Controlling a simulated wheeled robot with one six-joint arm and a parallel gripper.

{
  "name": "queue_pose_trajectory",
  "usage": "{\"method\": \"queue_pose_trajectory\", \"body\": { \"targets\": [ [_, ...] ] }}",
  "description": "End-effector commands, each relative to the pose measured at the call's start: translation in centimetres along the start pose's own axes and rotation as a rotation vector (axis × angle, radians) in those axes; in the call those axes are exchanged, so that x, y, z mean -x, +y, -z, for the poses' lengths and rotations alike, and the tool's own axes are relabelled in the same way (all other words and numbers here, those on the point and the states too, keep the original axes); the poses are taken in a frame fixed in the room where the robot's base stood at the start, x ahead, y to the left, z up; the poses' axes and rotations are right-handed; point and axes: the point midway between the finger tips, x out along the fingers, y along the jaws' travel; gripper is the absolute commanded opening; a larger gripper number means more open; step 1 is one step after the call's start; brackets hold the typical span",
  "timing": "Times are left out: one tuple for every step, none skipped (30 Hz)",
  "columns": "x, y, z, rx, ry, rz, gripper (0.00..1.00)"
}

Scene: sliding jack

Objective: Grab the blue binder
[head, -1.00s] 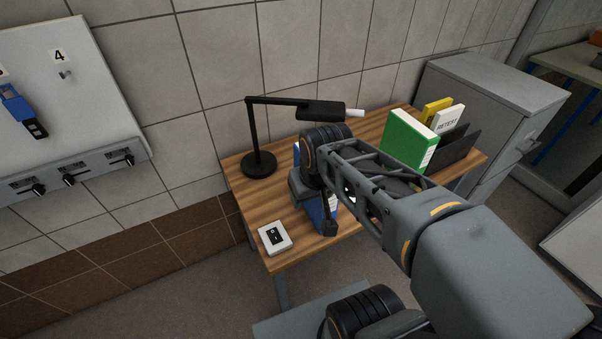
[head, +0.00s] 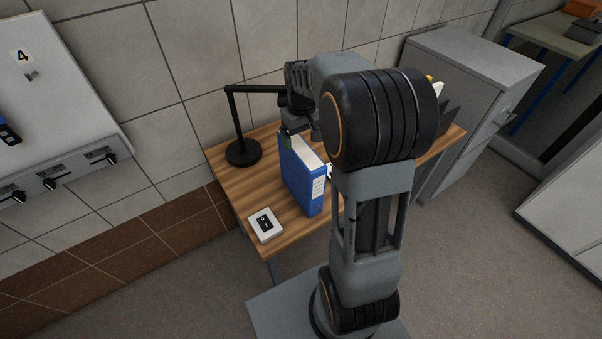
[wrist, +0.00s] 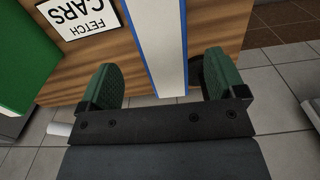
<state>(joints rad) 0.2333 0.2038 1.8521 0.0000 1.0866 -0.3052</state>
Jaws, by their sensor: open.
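The blue binder (head: 303,182) stands upright on the wooden desk, its labelled spine facing the near side in the head view. In the wrist view its pale top with blue edges (wrist: 160,40) runs down between my fingers. My gripper (wrist: 163,82) is open, with one green-padded finger on each side of the binder and a visible gap on both sides. In the head view my gripper (head: 291,134) is at the binder's far upper end, mostly hidden by my arm.
A black desk lamp (head: 243,150) stands left of the binder, its arm reaching behind my gripper. A white switch box (head: 265,226) lies on the desk's near left. In the wrist view a green binder (wrist: 22,55) and a "FETCH CARS" sign (wrist: 78,16) are at left.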

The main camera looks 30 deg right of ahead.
Motion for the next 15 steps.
{"method": "queue_pose_trajectory", "body": {
  "targets": [
    [-0.6, 0.0, 0.0, -0.001, -0.002, 0.001, 0.89],
    [-0.9, 0.0, 0.0, -0.001, -0.002, 0.001, 0.89],
    [-1.3, 0.0, 0.0, -0.001, -0.002, 0.001, 0.89],
    [-1.4, 0.0, -0.1, -0.001, -0.002, 0.001, 0.89],
    [-1.6, 0.0, -0.1, -0.001, -0.001, 0.0, 0.89],
    [-1.7, 0.0, 0.0, -0.001, 0.0, 0.0, 0.89],
    [-1.8, 0.0, 0.0, -0.001, 0.0, 0.0, 0.89],
    [-1.9, 0.0, 0.0, -0.001, 0.0, 0.0, 0.89],
    [-2.1, 0.0, 0.0, -0.001, -0.001, 0.0, 0.89],
    [-2.4, 0.0, 0.0, -0.001, -0.002, 0.001, 0.89],
    [-2.7, -0.1, 0.0, -0.001, -0.002, 0.001, 0.89],
    [-3.3, -0.1, 0.0, -0.001, -0.004, 0.001, 0.89],
    [-3.7, -0.2, 0.0, -0.001, -0.004, 0.001, 0.89],
    [-4.1, -0.2, 0.0, -0.001, -0.004, 0.001, 0.89],
    [-4.7, -0.2, 0.1, -0.001, -0.003, 0.001, 0.89]
  ]
}}
